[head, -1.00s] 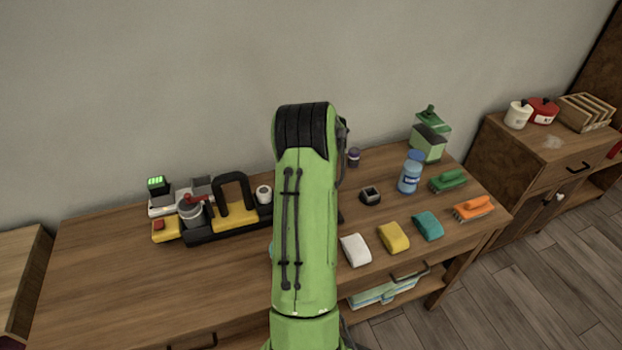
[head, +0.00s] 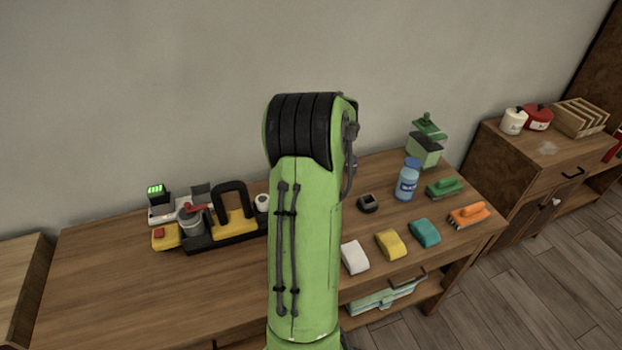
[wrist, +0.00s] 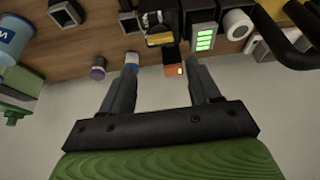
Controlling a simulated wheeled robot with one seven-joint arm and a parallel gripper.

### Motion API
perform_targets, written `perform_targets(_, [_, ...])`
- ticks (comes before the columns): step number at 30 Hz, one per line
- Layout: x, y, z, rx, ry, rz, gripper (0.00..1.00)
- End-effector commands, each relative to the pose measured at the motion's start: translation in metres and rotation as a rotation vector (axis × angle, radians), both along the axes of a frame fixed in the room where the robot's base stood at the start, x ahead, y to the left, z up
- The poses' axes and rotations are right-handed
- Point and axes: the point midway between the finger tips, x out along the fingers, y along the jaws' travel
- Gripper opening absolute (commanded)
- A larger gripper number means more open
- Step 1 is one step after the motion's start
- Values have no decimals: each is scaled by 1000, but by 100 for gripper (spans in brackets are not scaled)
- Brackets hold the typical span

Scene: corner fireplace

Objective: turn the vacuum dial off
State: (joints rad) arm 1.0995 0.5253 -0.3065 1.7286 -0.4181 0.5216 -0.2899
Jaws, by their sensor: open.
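The likely vacuum unit (head: 205,243) is a black and yellow machine with a black arched handle and a grey canister, at the left of the table in the head view. Its handle shows at the right of the wrist view (wrist: 290,45). A white round part with a dark centre (head: 262,203) sits beside it, also in the wrist view (wrist: 237,24). I cannot tell which part is the dial. My gripper (wrist: 163,70) is open and empty, its fingers apart on either side of a small orange-ended box (wrist: 175,71). My arm hides the gripper in the head view.
A lit green bar display (wrist: 204,40) is near my right finger. The wall (head: 150,90) is behind. The table's front left is clear.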

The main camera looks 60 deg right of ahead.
Motion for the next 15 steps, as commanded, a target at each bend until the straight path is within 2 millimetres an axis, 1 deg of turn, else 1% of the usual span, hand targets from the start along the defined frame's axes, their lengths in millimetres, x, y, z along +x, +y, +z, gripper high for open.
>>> perform_targets(1, [-4, 3, 15, -4, -2, -1, 62])
perform_targets(3, [-8, 7, 29, -3, -2, 0, 62])
perform_targets(6, [-11, 11, 41, -1, -1, 0, 62])
perform_targets(9, [-13, 13, 46, 1, -1, 0, 62])
perform_targets(15, [-14, 14, 46, 1, -1, 0, 62])
